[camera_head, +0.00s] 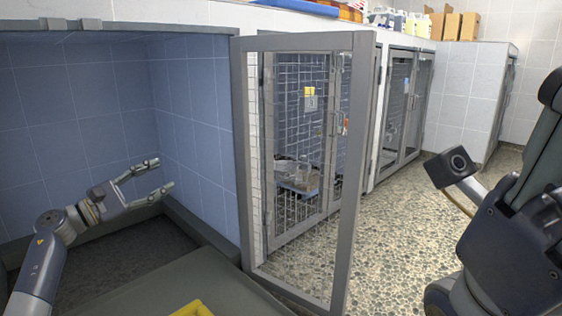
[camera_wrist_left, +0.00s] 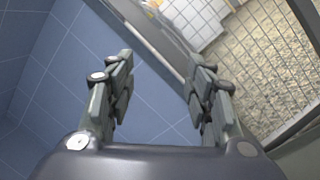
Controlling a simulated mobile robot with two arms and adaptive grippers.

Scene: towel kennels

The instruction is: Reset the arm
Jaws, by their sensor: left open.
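My left gripper (camera_head: 150,180) is open and empty in the head view, reaching from the left into a blue-tiled kennel (camera_head: 100,100). Its two fingers point right, apart from the tiled walls. In the left wrist view the fingers of the left gripper (camera_wrist_left: 160,85) are spread with nothing between them. My right arm shows at the right edge of the head view, but its gripper fingers cannot be made out.
An open kennel door with a grey frame (camera_head: 352,180) and wire mesh stands right of the left gripper. A yellow item (camera_head: 193,308) lies at the bottom edge. More kennels (camera_head: 405,100) line the back. Pebbled floor (camera_head: 400,240) is clear between the door and my right arm.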

